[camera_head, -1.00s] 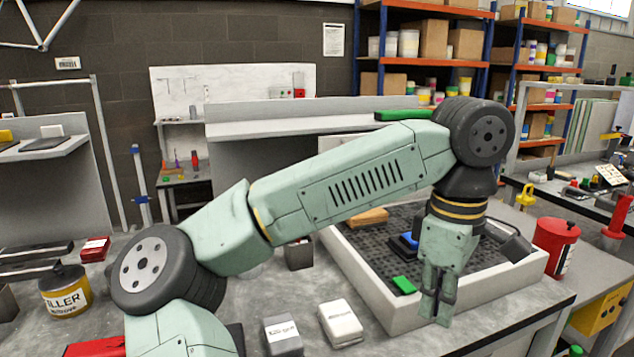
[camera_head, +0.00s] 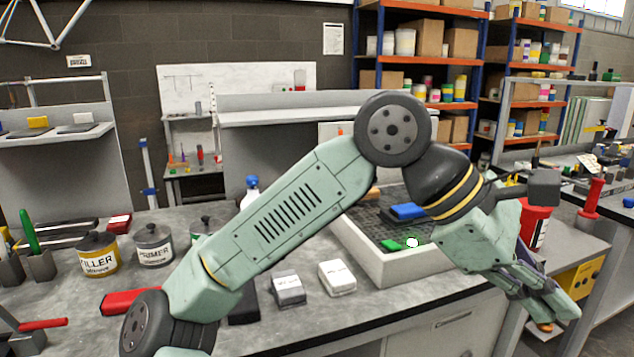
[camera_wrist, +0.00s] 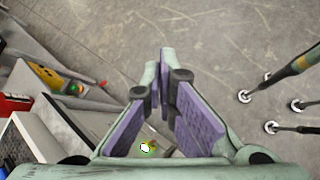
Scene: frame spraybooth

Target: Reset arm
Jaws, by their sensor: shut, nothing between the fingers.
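My gripper (camera_head: 560,308) is at the lower right of the head view, past the right end of the grey-rimmed tray (camera_head: 415,271) and the bench's front edge. It is tilted, pointing down and to the right. Its fingers are shut and empty. In the wrist view, the purple-padded fingers (camera_wrist: 165,70) come together at the tips, with bare floor beyond them. My pale green arm crosses the middle of the head view and hides part of the tray and bench.
A red can (camera_head: 533,226) stands behind my gripper. White (camera_head: 337,278) and grey (camera_head: 289,289) boxes lie on the bench front. Filler (camera_head: 98,254) and primer (camera_head: 153,246) cans stand left. Castered legs (camera_wrist: 290,85) are on the floor.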

